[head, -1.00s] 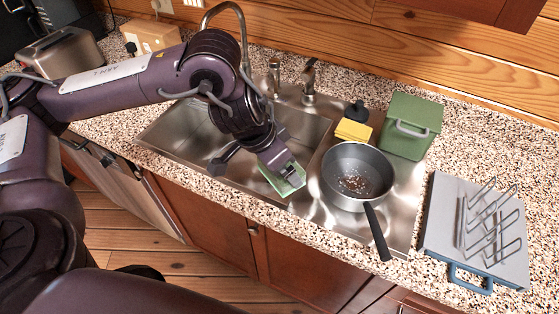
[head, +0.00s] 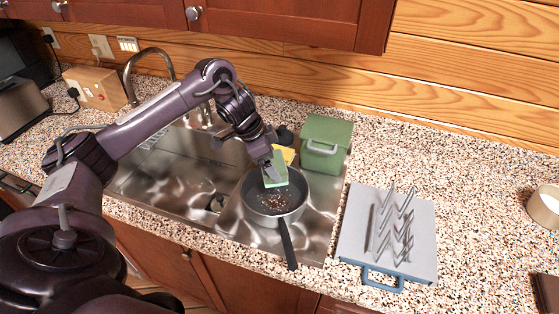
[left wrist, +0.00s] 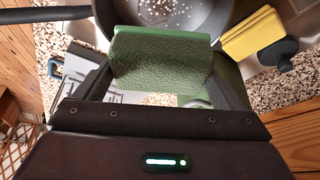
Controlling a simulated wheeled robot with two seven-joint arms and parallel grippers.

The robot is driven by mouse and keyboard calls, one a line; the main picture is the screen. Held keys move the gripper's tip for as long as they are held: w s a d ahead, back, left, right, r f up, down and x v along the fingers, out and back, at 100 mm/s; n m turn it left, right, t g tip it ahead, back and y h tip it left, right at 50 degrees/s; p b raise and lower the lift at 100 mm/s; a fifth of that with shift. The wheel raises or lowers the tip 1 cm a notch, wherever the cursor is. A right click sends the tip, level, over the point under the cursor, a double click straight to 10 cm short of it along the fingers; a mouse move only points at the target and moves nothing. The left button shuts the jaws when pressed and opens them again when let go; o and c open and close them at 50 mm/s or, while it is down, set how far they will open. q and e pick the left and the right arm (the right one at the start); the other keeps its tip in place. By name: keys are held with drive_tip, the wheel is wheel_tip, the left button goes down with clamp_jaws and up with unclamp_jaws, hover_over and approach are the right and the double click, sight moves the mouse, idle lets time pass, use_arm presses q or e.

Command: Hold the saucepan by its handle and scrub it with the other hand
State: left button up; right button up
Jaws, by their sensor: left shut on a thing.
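The grey saucepan (head: 297,206) stands on the steel drainer right of the sink basin. Brown and pale crumbs lie on its inside bottom. Its black handle (head: 287,246) points to the counter's front edge, and nothing holds it. My left gripper (head: 270,168) is shut on a green scrub pad (head: 276,178), over the far part of the pan. I cannot tell whether the pad touches the pan. In the left wrist view the pad (left wrist: 160,62) fills the space between the fingers, with the pan (left wrist: 222,14) beyond it. My right gripper is not in view.
A yellow sponge (head: 289,154) and a black knob-topped thing (head: 284,134) sit behind the pan. A green box (head: 326,140) stands at the back right. A grey rack board (head: 415,250) with metal prongs lies to the right. The sink basin (head: 165,178) is left; counter farther right is mostly clear.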

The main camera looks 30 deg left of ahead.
use_arm(q)
drive_tip(key=shift+f+b, duration=0.3)
drive_tip(key=shift+f, duration=0.15)
drive_tip(key=shift+a+f+b, duration=0.1)
drive_tip(key=shift+f+b, duration=0.25)
drive_tip(key=shift+b, duration=0.05)
drive_tip(key=f+b, duration=0.4)
drive_tip(key=b, duration=0.1)
drive_tip(key=shift+d+f, duration=0.2)
wheel_tip(320, 180, down, 4)
drive_tip(key=shift+f+b, duration=0.2)
drive_tip(key=shift+b, duration=0.9)
drive_tip(key=shift+f, duration=0.55)
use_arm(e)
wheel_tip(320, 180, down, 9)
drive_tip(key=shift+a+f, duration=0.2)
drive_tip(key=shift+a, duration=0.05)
